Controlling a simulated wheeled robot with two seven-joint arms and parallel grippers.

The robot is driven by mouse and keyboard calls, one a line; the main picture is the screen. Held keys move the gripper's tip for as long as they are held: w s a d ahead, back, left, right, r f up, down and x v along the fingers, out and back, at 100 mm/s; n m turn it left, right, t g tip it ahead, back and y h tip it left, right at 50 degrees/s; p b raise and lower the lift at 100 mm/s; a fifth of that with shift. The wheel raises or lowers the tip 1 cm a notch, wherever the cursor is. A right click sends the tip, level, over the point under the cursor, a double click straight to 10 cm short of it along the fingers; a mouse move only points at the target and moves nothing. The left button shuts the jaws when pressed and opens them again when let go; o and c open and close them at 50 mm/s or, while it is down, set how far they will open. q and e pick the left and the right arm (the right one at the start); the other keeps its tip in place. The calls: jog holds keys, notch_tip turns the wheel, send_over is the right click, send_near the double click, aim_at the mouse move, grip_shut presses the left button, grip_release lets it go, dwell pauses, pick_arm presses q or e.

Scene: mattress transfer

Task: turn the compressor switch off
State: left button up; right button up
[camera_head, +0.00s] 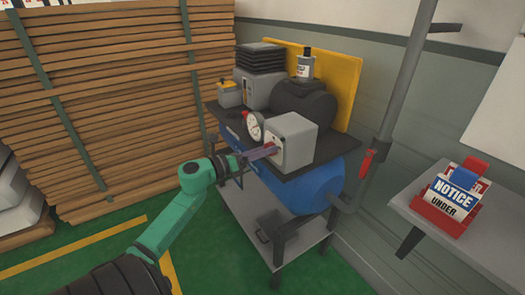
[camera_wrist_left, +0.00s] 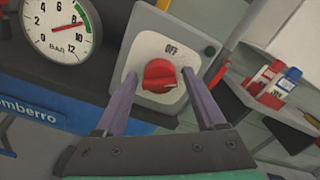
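The compressor (camera_head: 300,185) has a blue tank under a dark top plate. A grey switch box (camera_head: 297,140) stands on the plate, with a pressure gauge (camera_head: 254,126) to its left. In the left wrist view, the red rotary knob (camera_wrist_left: 159,76) sits on the box's white face below the word OFF. My left gripper (camera_head: 268,152) is at the box's front. In the left wrist view its two purple fingers (camera_wrist_left: 160,84) are open, one on each side of the knob; I cannot tell if they touch it. My right gripper is not in view.
Stacked wooden boards (camera_head: 120,90) fill the left. A grey shelf (camera_head: 480,235) at right bears a red holder with a notice sign (camera_head: 450,196). A grey vertical pipe (camera_head: 405,90) with a red handle stands right of the compressor. Green floor is clear in front.

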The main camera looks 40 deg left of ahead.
pick_arm(q)
grip_shut()
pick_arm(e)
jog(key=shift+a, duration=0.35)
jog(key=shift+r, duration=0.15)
pick_arm(q)
jog(key=shift+a+f+n+p, duration=0.1)
jog(key=shift+a+n+p, duration=0.05)
jog(key=shift+n+p, duration=5)
pick_arm(e)
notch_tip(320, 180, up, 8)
jog(key=b, duration=0.1)
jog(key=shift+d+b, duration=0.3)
jog(key=shift+b, duration=0.1)
pick_arm(q)
jog(key=shift+n, duration=0.95)
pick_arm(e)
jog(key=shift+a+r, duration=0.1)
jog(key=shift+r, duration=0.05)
pick_arm(q)
jog(key=shift+o, duration=1.9)
grip_release()
jog(key=shift+f, duration=0.1)
